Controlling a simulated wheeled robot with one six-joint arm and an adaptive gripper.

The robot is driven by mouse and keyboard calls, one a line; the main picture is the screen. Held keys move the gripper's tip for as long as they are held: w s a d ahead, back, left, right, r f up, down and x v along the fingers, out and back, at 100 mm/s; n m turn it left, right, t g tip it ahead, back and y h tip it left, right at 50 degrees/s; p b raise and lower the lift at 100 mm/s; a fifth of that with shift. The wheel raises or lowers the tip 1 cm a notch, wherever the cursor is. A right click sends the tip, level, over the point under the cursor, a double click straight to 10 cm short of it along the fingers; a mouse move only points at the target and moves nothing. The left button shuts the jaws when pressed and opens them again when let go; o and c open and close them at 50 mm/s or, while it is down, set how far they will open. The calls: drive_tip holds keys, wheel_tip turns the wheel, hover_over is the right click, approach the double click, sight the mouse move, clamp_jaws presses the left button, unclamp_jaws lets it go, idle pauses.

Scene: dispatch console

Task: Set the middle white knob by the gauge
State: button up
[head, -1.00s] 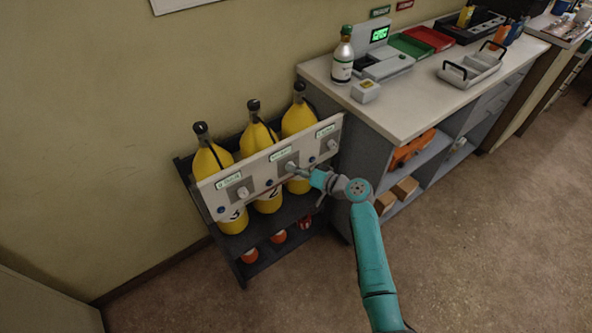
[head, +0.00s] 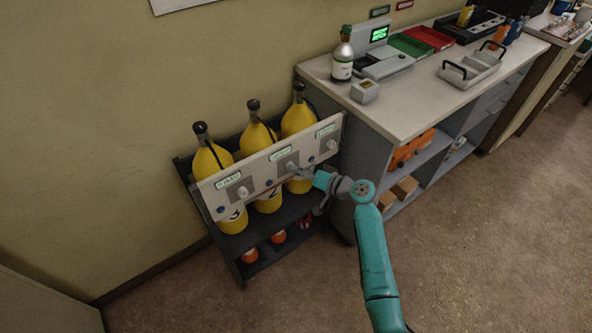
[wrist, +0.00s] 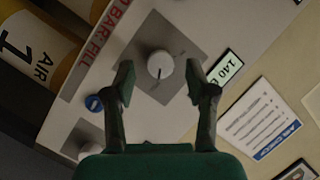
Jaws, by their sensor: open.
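The middle white knob (head: 292,167) sits on the slanted white panel (head: 247,191), between two other white knobs. In the head view my gripper (head: 305,173) is just right of the knob.
Several yellow cylinders (head: 262,138) stand behind the panel in a dark rack (head: 257,263). A white counter (head: 425,102) with a bottle, trays and a device stands to the right. Printed cards (wrist: 259,118) lie beside the gauge. Open floor is at the front.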

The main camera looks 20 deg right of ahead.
drive_tip(key=v, duration=1)
drive_tip(key=shift+s, duration=0.3)
drive_tip(key=shift+d, duration=0.1)
drive_tip(key=s+a+f+m+h, duration=0.1)
drive_tip(key=s+a+f+h, duration=0.25)
drive_tip(key=s, duration=0.45)
drive_tip(key=s+a+f+h, duration=0.2)
drive_tip(key=s+f, duration=0.2)
drive_tip(key=s, duration=0.5)
drive_tip(key=s+a+f+m+h, duration=0.1)
drive_tip(key=s+a+f+h, duration=0.2)
drive_tip(key=s, duration=0.5)
drive_tip(key=s+a+r+n+t, duration=0.1)
drive_tip(key=s+r+n, duration=0.4)
drive_tip(key=s+r, duration=1.3)
drive_tip(key=s+a, duration=0.1)
drive_tip(key=s, duration=0.1)
drive_tip(key=shift+s+t, duration=0.35)
drive_tip(key=shift+t, duration=0.05)
